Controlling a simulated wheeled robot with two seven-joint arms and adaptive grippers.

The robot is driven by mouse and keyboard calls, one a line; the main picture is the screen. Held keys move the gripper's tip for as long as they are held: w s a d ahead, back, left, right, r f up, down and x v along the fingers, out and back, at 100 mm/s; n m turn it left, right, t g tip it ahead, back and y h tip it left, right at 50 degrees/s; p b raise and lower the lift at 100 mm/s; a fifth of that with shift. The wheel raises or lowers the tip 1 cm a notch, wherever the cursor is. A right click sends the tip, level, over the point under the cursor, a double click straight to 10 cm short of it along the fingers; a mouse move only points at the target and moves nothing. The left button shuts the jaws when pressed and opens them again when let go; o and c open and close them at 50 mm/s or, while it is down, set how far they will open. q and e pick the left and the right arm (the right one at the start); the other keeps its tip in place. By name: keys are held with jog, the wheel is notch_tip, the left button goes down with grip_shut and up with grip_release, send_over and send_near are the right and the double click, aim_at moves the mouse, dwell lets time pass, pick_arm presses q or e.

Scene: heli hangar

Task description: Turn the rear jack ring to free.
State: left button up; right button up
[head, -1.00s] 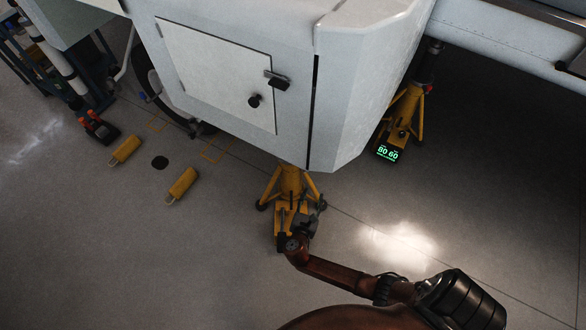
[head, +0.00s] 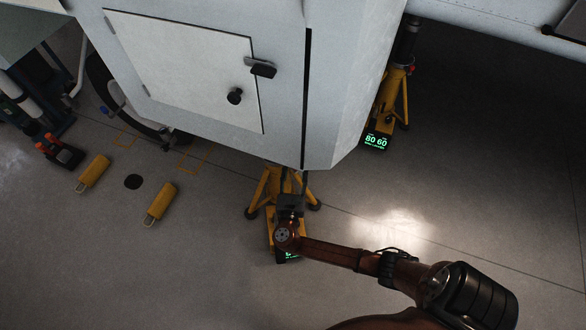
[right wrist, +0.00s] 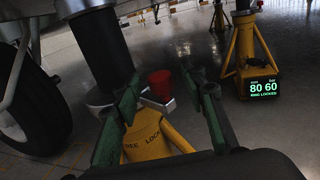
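The near yellow jack (head: 262,190) stands under the aircraft body, partly hidden by my right arm in the head view. In the right wrist view its yellow collar (right wrist: 150,143) carries lettering that reads partly as "FREE" and "LOCK". A red knob (right wrist: 160,84) sticks up at the collar beside the dark column (right wrist: 103,48). My right gripper (right wrist: 162,77) is open, with its green fingers on either side of the red knob in the picture. I cannot tell whether they touch it. In the head view the right gripper (head: 291,204) is at the jack. My left gripper is not in view.
Another yellow jack (head: 390,98) stands behind to the right; its display (right wrist: 263,88) reads 80 60, "RING LOCKED". A wheel (right wrist: 32,100) is left of the near jack. Yellow chocks (head: 160,204) lie on the floor at left. The aircraft body (head: 200,65) hangs overhead. Floor at right is clear.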

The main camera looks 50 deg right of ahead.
jog(key=shift+c, duration=0.7)
grip_shut()
